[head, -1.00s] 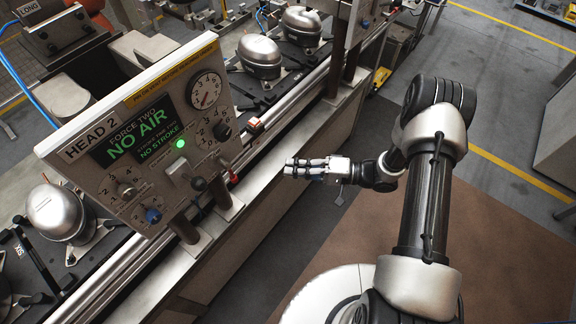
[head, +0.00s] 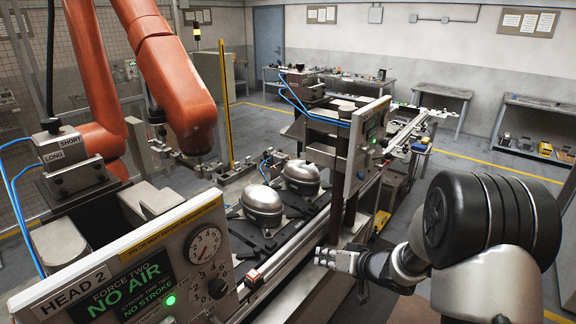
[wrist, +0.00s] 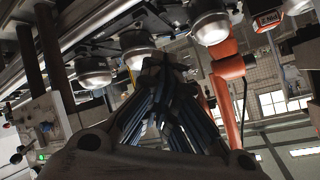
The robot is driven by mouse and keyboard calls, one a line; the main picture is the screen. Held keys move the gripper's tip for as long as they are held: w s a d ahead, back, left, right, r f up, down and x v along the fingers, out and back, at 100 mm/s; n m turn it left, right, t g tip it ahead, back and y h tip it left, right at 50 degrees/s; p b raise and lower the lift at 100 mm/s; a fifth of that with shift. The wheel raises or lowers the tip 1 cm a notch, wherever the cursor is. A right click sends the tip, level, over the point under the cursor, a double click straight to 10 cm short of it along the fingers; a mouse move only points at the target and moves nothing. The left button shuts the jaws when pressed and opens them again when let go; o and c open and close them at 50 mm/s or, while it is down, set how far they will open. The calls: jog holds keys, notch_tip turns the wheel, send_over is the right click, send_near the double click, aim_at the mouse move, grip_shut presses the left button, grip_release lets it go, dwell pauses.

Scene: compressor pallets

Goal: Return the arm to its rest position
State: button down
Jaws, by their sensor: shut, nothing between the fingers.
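My gripper (head: 337,258) is in the lower middle of the head view, at the end of my arm. It points left toward the edge of the conveyor line (head: 300,245). In the wrist view my gripper's fingers (wrist: 158,75) are together and nothing shows between them. My arm's dark joint fills the right side of the head view. Whether the gripper touches the line's side cannot be told from the head view.
The HEAD 2 panel (head: 150,268) stands at lower left, a second panel (head: 368,145) farther along the line. Silver compressors (head: 262,203) sit on pallets. An orange robot arm (head: 165,75) rises at upper left. Benches (head: 540,125) line the far wall; open floor (head: 475,165) lies at right.

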jog(key=s+d+r+t+h+b, duration=0.2)
jog(key=d+r+h, duration=0.45)
jog(key=r, duration=0.35)
jog(key=s+d+r+m+g+h+b, duration=0.2)
jog(key=s+d+r+h, duration=0.15)
jog(key=s, duration=0.75)
jog(key=s+a+f+g+y+b, duration=0.1)
jog(key=s+a+g, duration=0.1)
jog(key=s, duration=1)
jog(key=s+a+f+n+g+y, duration=0.1)
jog(key=s+a, duration=0.3)
jog(key=s, duration=0.7)
jog(key=shift+s+f+g+y+b, duration=0.3)
jog(key=shift+s+f+g+b, duration=0.15)
jog(key=shift+g, duration=0.25)
jog(key=shift+d, duration=0.1)
